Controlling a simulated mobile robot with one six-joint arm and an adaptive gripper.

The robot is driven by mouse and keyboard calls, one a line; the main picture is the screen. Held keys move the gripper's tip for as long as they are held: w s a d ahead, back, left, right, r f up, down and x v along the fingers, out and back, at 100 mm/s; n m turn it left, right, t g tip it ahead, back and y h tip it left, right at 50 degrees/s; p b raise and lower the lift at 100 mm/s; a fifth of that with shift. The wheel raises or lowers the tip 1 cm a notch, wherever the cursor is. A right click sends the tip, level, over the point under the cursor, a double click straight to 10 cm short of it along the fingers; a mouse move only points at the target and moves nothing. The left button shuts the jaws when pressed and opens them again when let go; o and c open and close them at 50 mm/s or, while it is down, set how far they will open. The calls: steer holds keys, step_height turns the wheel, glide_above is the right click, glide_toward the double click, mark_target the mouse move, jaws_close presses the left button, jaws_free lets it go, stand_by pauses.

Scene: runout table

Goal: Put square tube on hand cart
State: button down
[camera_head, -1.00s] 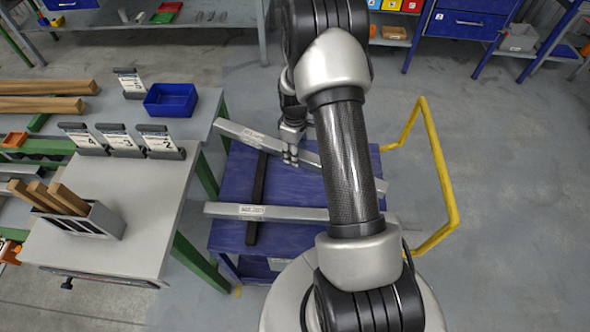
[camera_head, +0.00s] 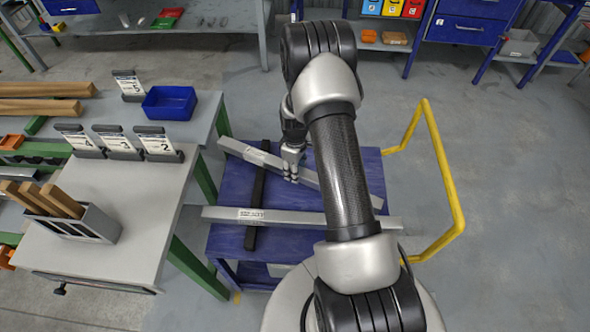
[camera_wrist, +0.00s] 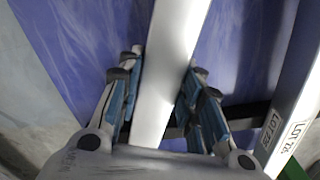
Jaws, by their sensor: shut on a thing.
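In the wrist view, the tube (camera_wrist: 178,50) runs between the fingers of my gripper (camera_wrist: 155,105), which press on both sides. The held tube is at or just above the deck; I cannot tell if it touches. A second grey square tube (camera_head: 290,217) lies across the near part of the cart; its labelled end also shows in the wrist view (camera_wrist: 290,130).
A dark bar (camera_head: 257,190) crosses the deck beneath the tubes. The cart's yellow handle (camera_head: 445,170) rises at the right. A grey table (camera_head: 150,195) with number signs and a blue bin (camera_head: 170,103) stands left. Floor right of the cart is clear.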

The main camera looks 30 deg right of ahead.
steer(key=shift+f, duration=0.15)
steer(key=c, duration=1.1)
jaws_free()
steer(key=a+r+p, duration=0.3)
steer(key=r, duration=1.8)
steer(key=s+a+r+m+t, duration=0.1)
steer(key=s+a+r, duration=0.2)
steer(key=r, duration=0.3)
steer(key=s+a+r+m+t, duration=0.1)
steer(key=s+a+r, duration=0.1)
steer(key=a+r, duration=0.35)
steer(key=s+a+r+m+t, duration=0.1)
steer(key=s+a+r, duration=0.1)
steer(key=s, duration=0.4)
steer(key=s+a+r+m, duration=0.1)
steer(key=s+a+r, duration=0.2)
steer(key=s, duration=0.3)
steer(key=s+a+r+m+t, duration=0.1)
steer(key=s+a+r+m, duration=0.1)
steer(key=s+r, duration=0.3)
steer(key=shift+s+a+r+t, duration=0.15)
steer(key=shift+s+t, duration=0.15)
steer(key=shift+s, duration=0.8)
